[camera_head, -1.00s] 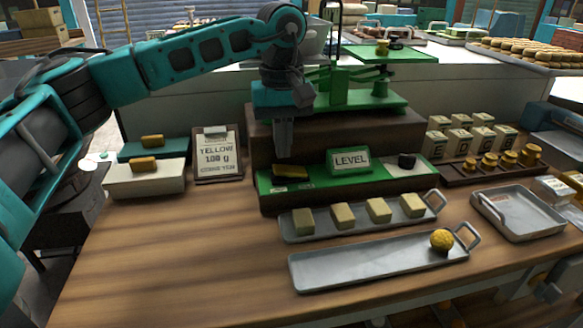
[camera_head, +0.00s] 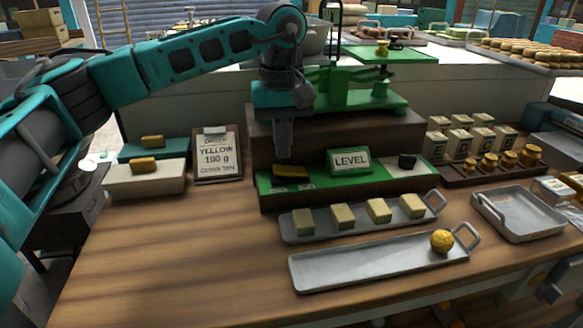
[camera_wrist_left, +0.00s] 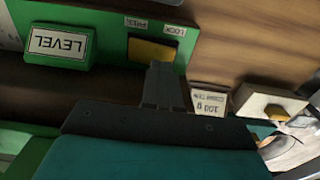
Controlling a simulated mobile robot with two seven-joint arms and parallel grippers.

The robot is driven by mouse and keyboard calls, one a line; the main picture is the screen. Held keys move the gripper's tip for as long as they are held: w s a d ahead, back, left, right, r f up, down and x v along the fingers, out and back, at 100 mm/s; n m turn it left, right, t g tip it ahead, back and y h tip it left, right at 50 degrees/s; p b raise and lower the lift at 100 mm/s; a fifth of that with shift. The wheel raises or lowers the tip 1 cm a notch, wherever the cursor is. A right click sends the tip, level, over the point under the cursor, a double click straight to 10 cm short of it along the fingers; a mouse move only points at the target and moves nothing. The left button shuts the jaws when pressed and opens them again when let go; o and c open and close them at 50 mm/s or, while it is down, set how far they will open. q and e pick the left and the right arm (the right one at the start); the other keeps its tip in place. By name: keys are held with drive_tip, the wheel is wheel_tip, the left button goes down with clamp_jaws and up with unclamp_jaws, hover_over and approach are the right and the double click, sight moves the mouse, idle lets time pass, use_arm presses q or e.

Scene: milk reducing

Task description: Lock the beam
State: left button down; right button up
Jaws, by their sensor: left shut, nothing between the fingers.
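The yellow beam-lock piece (camera_head: 291,171) lies on the green base strip (camera_head: 335,188) in front of the balance. In the left wrist view the yellow piece (camera_wrist_left: 152,50) is beside two small labels, FREE (camera_wrist_left: 137,22) and LOCK (camera_wrist_left: 174,30). Which label it is set to, I cannot tell. The green balance (camera_head: 350,95) stands on a brown block behind. My left gripper (camera_head: 284,156) is shut and empty, pointing down just behind the yellow piece; its fingertips (camera_wrist_left: 161,70) come close to the piece's edge. Whether they touch it is unclear. My right gripper is not in view.
An order card (camera_head: 217,155) stands left. A tray of pale blocks (camera_head: 322,232) and a tray with a yellow ball (camera_head: 365,265) lie in front. The table's left front is clear.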

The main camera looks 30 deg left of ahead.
sight(283, 169)
use_arm(q)
drive_tip(key=shift+f+b, duration=0.85)
drive_tip(key=shift+f, duration=0.75)
idle(1.0)
drive_tip(key=shift+r, duration=0.1)
wheel_tip(283, 169, up, 7)
drive_tip(key=p, duration=0.6)
drive_tip(key=shift+s, duration=0.1)
idle(0.5)
